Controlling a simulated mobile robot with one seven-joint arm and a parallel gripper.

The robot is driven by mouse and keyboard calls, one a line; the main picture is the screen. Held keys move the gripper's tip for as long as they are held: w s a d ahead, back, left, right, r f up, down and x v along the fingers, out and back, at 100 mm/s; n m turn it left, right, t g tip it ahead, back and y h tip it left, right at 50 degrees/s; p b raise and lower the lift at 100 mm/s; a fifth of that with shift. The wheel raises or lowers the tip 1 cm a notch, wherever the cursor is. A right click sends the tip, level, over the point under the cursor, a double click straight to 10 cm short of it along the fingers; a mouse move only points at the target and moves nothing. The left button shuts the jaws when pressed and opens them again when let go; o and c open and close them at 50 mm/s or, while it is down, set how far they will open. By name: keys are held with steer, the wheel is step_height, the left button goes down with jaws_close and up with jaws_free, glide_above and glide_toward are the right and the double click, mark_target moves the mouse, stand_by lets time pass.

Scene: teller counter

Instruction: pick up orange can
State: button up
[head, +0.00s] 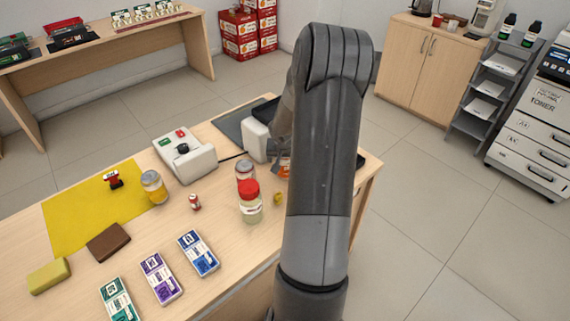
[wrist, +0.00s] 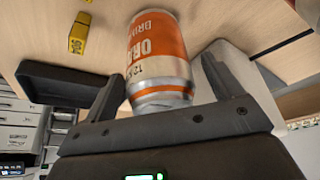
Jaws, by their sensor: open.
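The orange can (wrist: 158,52) has an orange and white label with "OR" and "DRIN" lettering and a silver end. In the wrist view it lies between the two fingers of my open gripper (wrist: 163,88); I cannot tell whether either finger touches it. In the head view only a sliver of the orange can (head: 284,167) shows beside my arm, which hides the rest. My gripper is mostly hidden there too, behind the arm near the counter's far right part.
A red-lidded jar (head: 250,203) and another jar (head: 245,170) stand left of my arm, with a small yellow block (head: 277,198) nearby. Boxes, a sponge and a yellow mat (head: 80,222) cover the counter's left part.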

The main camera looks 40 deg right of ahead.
steer(key=shift+c, duration=0.2)
steer(key=c, duration=1.3)
steer(key=shift+r, duration=0.1)
